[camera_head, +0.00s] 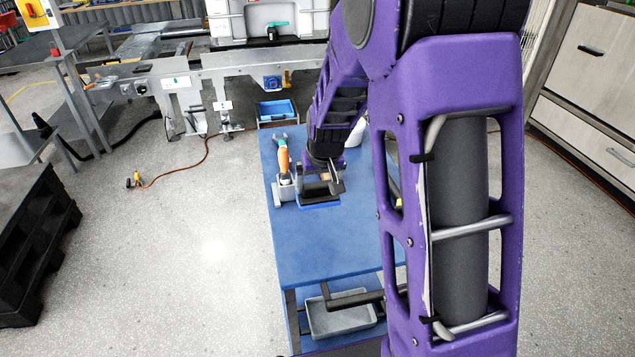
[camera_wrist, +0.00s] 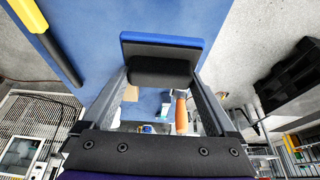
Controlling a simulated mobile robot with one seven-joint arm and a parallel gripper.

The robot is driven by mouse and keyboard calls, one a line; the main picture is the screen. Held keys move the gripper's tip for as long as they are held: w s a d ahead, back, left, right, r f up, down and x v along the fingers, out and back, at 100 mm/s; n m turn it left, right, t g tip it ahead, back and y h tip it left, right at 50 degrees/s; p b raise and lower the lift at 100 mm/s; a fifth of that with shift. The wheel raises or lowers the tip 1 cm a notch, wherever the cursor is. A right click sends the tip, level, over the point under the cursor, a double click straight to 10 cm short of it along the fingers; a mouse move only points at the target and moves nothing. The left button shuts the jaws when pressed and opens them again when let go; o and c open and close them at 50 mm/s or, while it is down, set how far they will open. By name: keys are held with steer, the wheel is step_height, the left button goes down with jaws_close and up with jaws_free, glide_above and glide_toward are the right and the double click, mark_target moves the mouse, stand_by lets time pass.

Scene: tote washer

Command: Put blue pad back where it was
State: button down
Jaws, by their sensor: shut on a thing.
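The blue pad (camera_wrist: 165,40) has a blue face and a dark grip block. In the wrist view the fingers of my gripper (camera_wrist: 163,75) close on the block from both sides. In the head view my gripper (camera_head: 322,185) is low over the blue tabletop (camera_head: 310,240), with the pad's blue edge (camera_head: 322,206) just under it. I cannot tell whether the pad touches the top.
My arm hides the table's right side, where a white item (camera_head: 356,132) and something yellow (camera_head: 397,189) partly show. A grey tray (camera_head: 341,320) sits on the lower shelf. The near part of the tabletop is clear. A blue crate (camera_head: 277,111) stands beyond the table.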

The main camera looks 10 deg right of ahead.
steer(key=shift+r, duration=0.1)
step_height(320, 180, down, 7)
steer(key=b, duration=0.6)
stand_by(0.6)
steer(key=shift+f+b, duration=0.4)
steer(key=shift+f, duration=0.05)
stand_by(0.3)
steer(key=shift+f+b, duration=0.65)
steer(key=shift+f, duration=0.1)
steer(key=shift+f, duration=0.15)
steer(key=shift+f+b, duration=0.5)
steer(key=shift+b, duration=0.05)
steer(key=shift+f, duration=0.15)
